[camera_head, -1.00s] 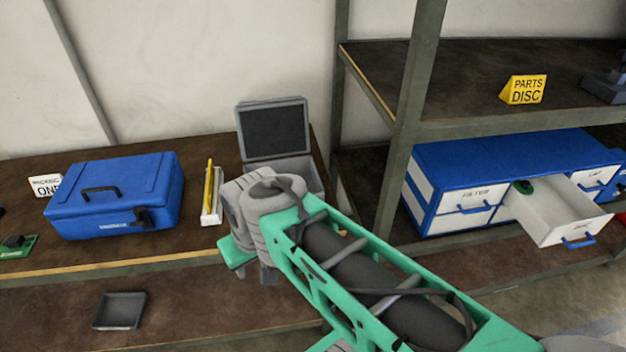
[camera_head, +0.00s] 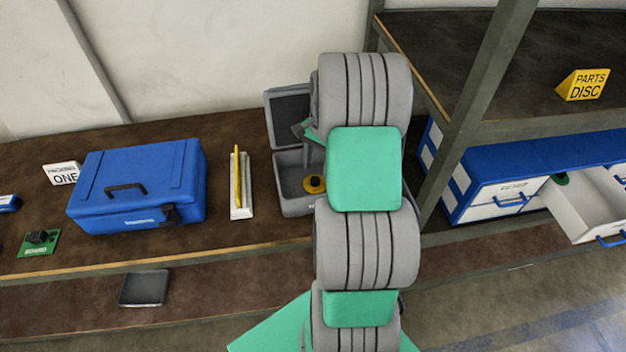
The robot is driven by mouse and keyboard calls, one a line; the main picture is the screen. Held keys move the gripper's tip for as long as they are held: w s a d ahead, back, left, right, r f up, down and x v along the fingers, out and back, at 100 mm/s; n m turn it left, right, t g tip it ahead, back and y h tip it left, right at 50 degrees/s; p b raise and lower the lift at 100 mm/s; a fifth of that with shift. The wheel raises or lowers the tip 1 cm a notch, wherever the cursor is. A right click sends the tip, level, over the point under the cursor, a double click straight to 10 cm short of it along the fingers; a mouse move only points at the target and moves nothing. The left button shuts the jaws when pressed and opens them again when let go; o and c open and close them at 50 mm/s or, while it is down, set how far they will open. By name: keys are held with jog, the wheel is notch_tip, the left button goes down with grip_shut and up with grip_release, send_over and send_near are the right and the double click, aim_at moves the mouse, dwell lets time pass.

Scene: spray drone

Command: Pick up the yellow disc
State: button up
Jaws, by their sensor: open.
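A yellow disc (camera_head: 314,185) with a dark centre lies inside the open grey box (camera_head: 296,205) on the workbench, partly hidden by my arm. Another thin yellow piece (camera_head: 238,178) stands edge-on in a narrow white holder (camera_head: 242,211) left of the box; I cannot tell its full shape. My gripper (camera_head: 303,130) shows only as a small grey part at the left of my arm, above the box and apart from the disc. It is open; the rest of it is hidden behind my arm.
A blue case (camera_head: 140,185) stands on the bench left of the holder. A small dark tray (camera_head: 144,288) lies on the lower shelf. A metal post (camera_head: 480,100) and a blue drawer cabinet (camera_head: 500,180) with an open drawer stand to the right.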

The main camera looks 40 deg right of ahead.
aim_at(315, 179)
jog(key=f, duration=0.3)
jog(key=shift+s+a+f, duration=0.2)
jog(key=shift+a+f, duration=0.1)
jog(key=shift+a, duration=0.05)
grip_shut()
